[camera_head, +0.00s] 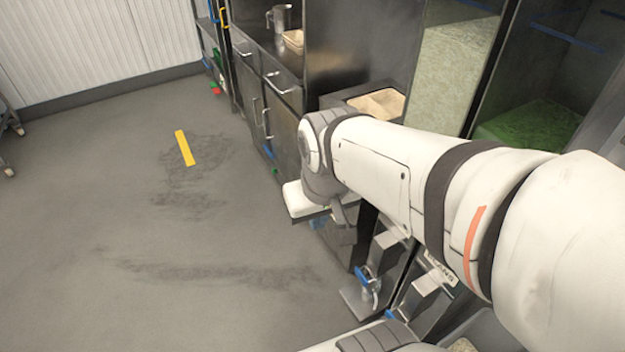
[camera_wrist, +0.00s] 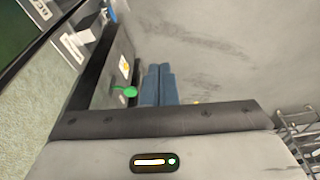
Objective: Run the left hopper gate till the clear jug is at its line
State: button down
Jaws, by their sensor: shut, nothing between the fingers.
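My gripper (camera_wrist: 158,70) is shut and empty, its two blue fingers side by side in the wrist view. A green knob or lever (camera_wrist: 125,91) on a grey panel is just left of the fingers, with a small gap in the picture; I cannot tell if they touch. In the head view a tall hopper (camera_head: 455,62) holds pale grain, and a hopper (camera_head: 528,125) right of it holds green grain. A small clear vessel with blue on it (camera_head: 370,287), perhaps the jug, is by the chutes. Its fill level and line cannot be made out. My arm hides much of the hopper fronts.
Metal chutes (camera_head: 390,238) stick out below the hoppers. A metal jug (camera_head: 280,17) and a tan tray (camera_head: 294,39) stand on the far counter. A wire rack (camera_wrist: 298,132) is at the wrist view's right. The grey floor (camera_head: 120,220) is open at left, with a yellow strip (camera_head: 184,148).

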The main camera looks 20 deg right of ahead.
jog(key=shift+a, duration=0.15)
jog(key=w+d+f+n+g+h+b, duration=0.2)
jog(key=w+f+n+g+h+b, duration=0.25)
jog(key=f, duration=0.65)
jog(key=w+d+f+n+g+h+b, duration=0.1)
jog(key=w+d+f+n+h+b, duration=0.15)
jog(key=f+n+b, duration=0.7)
jog(key=w+d+f+n+g+h+b, duration=0.2)
jog(key=w+d+f+n+h, duration=0.15)
jog(key=f, duration=1.05)
jog(key=w+f+n+t+h+b, duration=0.1)
jog(key=f+n+t+h+b, duration=0.2)
jog(key=f+n, duration=0.7)
jog(key=w+f+n+t+h+b, duration=0.2)
jog(key=f+n+b, duration=0.6)
jog(key=f, duration=1.5)
jog(key=n+t+h, duration=0.2)
jog(key=shift+w+f+t, duration=0.15)
jog(key=shift+f+t, duration=0.1)
jog(key=shift+t, duration=0.1)
